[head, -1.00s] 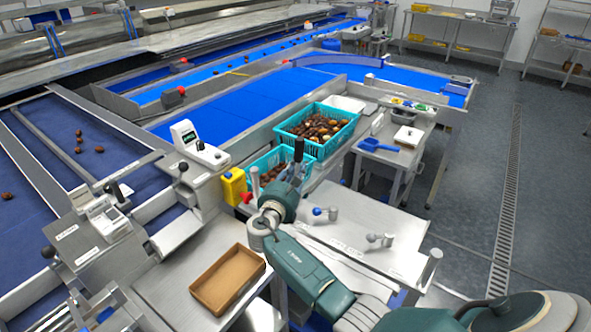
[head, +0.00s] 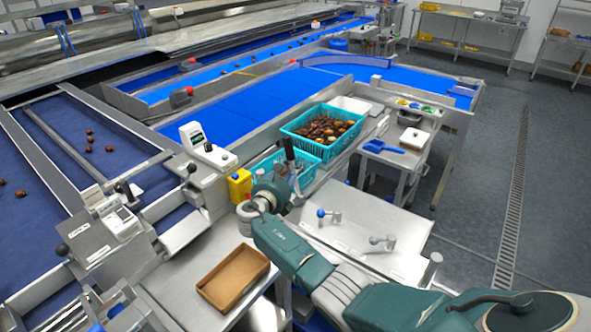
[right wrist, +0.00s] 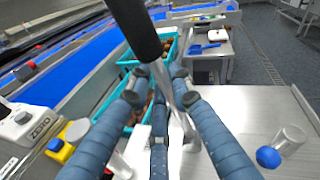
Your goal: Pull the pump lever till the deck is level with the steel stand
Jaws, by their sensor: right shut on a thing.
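My right gripper (head: 284,176) is shut on the pump lever, a steel rod with a black grip (head: 289,148). In the right wrist view the black grip (right wrist: 135,25) leans up to the left, and its rod runs down between my blue-grey fingers (right wrist: 162,88). The lever's foot and pump are hidden. My left gripper is out of view.
A brown tray (head: 233,278) lies at front left, near a yellow box (head: 240,188). A side table holds a blue scoop (head: 383,147). The floor at right is clear.

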